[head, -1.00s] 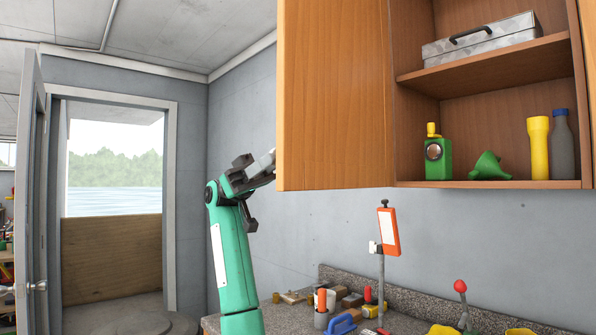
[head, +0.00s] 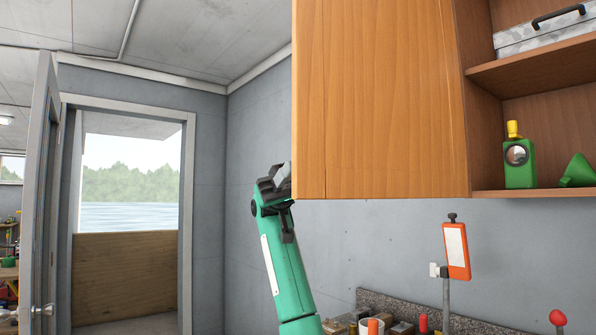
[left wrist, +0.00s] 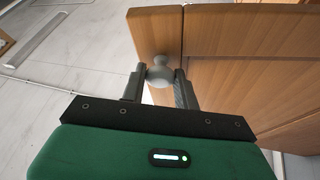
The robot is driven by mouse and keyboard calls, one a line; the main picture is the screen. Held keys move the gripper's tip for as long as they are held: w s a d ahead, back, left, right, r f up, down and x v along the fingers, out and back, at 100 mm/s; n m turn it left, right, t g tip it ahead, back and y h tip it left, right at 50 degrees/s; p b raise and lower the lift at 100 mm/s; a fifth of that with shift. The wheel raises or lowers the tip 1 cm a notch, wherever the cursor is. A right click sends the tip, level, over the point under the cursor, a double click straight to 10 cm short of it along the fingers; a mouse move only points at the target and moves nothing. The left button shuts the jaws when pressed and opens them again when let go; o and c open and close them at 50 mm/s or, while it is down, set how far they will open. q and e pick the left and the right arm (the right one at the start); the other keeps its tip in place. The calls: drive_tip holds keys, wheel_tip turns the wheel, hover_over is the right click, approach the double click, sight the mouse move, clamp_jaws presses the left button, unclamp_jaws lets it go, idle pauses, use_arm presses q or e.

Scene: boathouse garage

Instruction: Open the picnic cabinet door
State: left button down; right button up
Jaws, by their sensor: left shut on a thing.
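The wooden cabinet door (head: 390,100) hangs on the wall cabinet at the right and stands swung out to the left, leaving the shelves open to view. My left gripper (head: 287,180) is at the door's free left edge, near its bottom corner, its fingertips hidden behind the door. In the left wrist view, a grey round knob (left wrist: 161,72) on the door (left wrist: 240,45) sits between the two fingers of my left gripper (left wrist: 158,88), which is shut on it. My right gripper is out of view.
Below is a cluttered counter with an orange-framed sign (head: 456,250) on a post. An open doorway (head: 130,190) is at the left.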

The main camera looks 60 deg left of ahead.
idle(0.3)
use_arm(q)
drive_tip(key=c, duration=1)
unclamp_jaws()
drive_tip(key=shift+c, duration=0.2)
drive_tip(key=shift+a, duration=0.15)
drive_tip(key=v, duration=1.3)
drive_tip(key=shift+a, duration=0.35)
drive_tip(key=shift+f, duration=0.1)
